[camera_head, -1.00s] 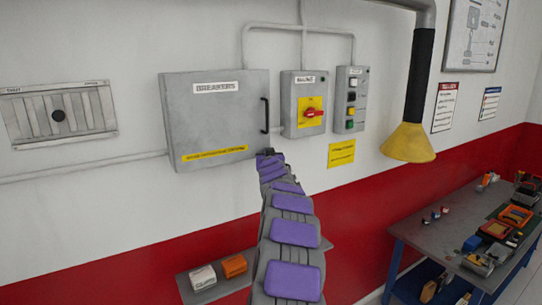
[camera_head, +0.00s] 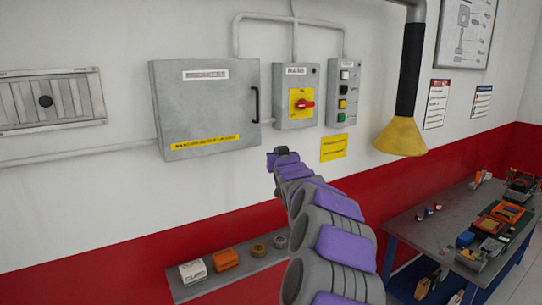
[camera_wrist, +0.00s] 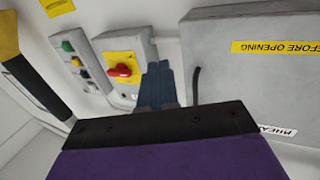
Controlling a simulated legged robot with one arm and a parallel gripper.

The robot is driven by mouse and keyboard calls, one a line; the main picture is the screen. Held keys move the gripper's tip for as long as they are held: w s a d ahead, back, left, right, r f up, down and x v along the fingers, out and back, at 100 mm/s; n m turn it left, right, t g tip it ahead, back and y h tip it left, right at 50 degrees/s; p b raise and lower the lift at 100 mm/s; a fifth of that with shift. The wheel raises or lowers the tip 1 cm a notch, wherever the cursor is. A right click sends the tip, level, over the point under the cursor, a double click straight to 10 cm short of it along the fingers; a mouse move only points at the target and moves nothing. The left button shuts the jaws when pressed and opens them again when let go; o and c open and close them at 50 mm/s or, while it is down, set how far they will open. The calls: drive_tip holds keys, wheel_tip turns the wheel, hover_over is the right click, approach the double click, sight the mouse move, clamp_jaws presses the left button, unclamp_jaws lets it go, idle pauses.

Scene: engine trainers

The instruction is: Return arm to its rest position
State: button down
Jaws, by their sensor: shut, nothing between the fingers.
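My gripper (camera_head: 276,157) shows small at the far end of my grey and purple arm, in front of the white wall, below and right of the breaker box. The wrist view is turned upside down. There the blue-grey fingers of my gripper (camera_wrist: 156,88) are together with nothing between them. The grey breaker box (camera_head: 205,110) has its door shut, with a black handle (camera_head: 255,105) at its right edge. The handle also shows in the wrist view (camera_wrist: 197,84), beside the fingers and apart from them. My arm hides part of the red wall band.
A switch box (camera_head: 295,95) with a red knob and a button box (camera_head: 344,92) stand right of the breaker box. A yellow-ended hose (camera_head: 402,138) hangs further right. A low shelf (camera_head: 215,283) holds small items. A cluttered workbench (camera_head: 420,225) stands at right.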

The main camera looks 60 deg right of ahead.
drive_tip(key=w+a+f+n+y+b, duration=0.1)
drive_tip(key=w+a+f+y+b, duration=0.25)
drive_tip(key=a, duration=0.55)
drive_tip(key=w+a+f+n+y+b, duration=0.15)
drive_tip(key=w+a+f, duration=0.25)
drive_tip(key=a+f, duration=0.4)
drive_tip(key=s+a+f+n+g+y+b, duration=0.15)
drive_tip(key=a+f, duration=0.35)
drive_tip(key=a, duration=0.6)
drive_tip(key=s+a+f+n+g+y+b, duration=0.1)
drive_tip(key=a+f+g+y+b, duration=0.15)
drive_tip(key=a+f, duration=0.6)
drive_tip(key=s+a+f+n+g+y+b, duration=0.1)
drive_tip(key=s+a+f+g+y+b, duration=0.1)
drive_tip(key=s+a+f, duration=0.5)
drive_tip(key=s+a+f+n+g+y+b, duration=0.1)
drive_tip(key=s+a+f+n+g+b, duration=0.3)
drive_tip(key=a, duration=0.6)
drive_tip(key=s+a+f+g+b, duration=0.1)
drive_tip(key=s+a+f+g, duration=0.1)
drive_tip(key=s, duration=0.9)
drive_tip(key=s+a+f+g+y+b, duration=0.1)
drive_tip(key=s+a+f, duration=0.4)
drive_tip(key=s, duration=0.6)
drive_tip(key=shift+a+f+g+b, duration=0.15)
drive_tip(key=shift+a+g+b, duration=0.4)
drive_tip(key=shift+a, duration=0.6)
